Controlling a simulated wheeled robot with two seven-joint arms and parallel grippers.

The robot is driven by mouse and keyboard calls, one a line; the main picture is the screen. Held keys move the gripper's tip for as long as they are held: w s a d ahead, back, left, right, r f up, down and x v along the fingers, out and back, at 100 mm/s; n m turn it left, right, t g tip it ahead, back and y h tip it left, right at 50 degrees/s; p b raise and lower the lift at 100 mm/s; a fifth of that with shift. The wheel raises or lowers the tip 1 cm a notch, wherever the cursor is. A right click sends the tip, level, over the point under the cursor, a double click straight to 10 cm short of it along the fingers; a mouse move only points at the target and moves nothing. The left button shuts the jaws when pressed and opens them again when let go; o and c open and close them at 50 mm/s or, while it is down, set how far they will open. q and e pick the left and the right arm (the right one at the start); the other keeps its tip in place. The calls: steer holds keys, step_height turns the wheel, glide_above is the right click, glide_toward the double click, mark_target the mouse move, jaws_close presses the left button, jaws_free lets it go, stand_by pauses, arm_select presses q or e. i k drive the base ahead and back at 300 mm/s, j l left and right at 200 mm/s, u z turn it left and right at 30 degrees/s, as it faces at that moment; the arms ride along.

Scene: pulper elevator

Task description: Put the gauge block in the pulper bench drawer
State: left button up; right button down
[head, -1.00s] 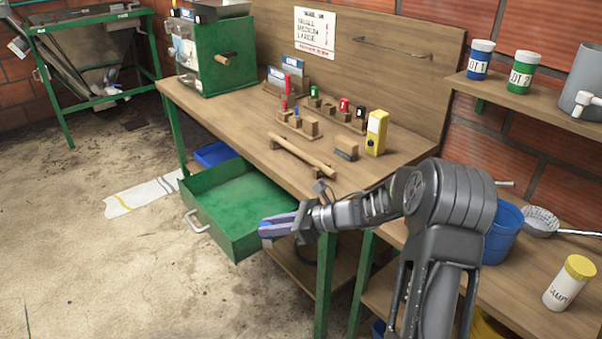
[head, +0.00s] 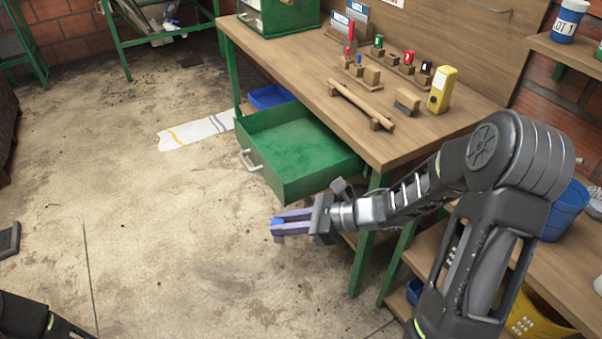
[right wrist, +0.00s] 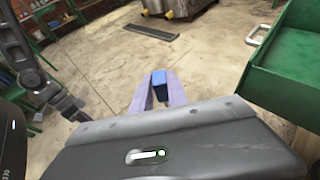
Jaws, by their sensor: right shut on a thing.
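My right gripper (head: 282,224) is shut on a small blue block, which I take for the gauge block (right wrist: 161,82); it shows between the fingertips in the right wrist view. In the head view its blue end (head: 276,225) shows at the finger ends. The green bench drawer (head: 283,183) is pulled out, and its visible floor is empty. My right gripper is outside the drawer, below its front corner in the head view. In the right wrist view the drawer (right wrist: 280,86) lies to the right, apart from the block. My left arm shows in part; its jaws cannot be made out.
The wooden bench (head: 300,75) holds several small blocks on stands, a wooden bar and a yellow device (head: 441,90). A blue bin (head: 270,97) sits beside the drawer. A striped cloth (head: 195,132) lies on the floor. Open floor lies left of the drawer.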

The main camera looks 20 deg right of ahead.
mark_target(306, 157)
steer(key=i+j, duration=0.55)
steer(key=i+z, duration=0.1)
steer(key=z, duration=0.95)
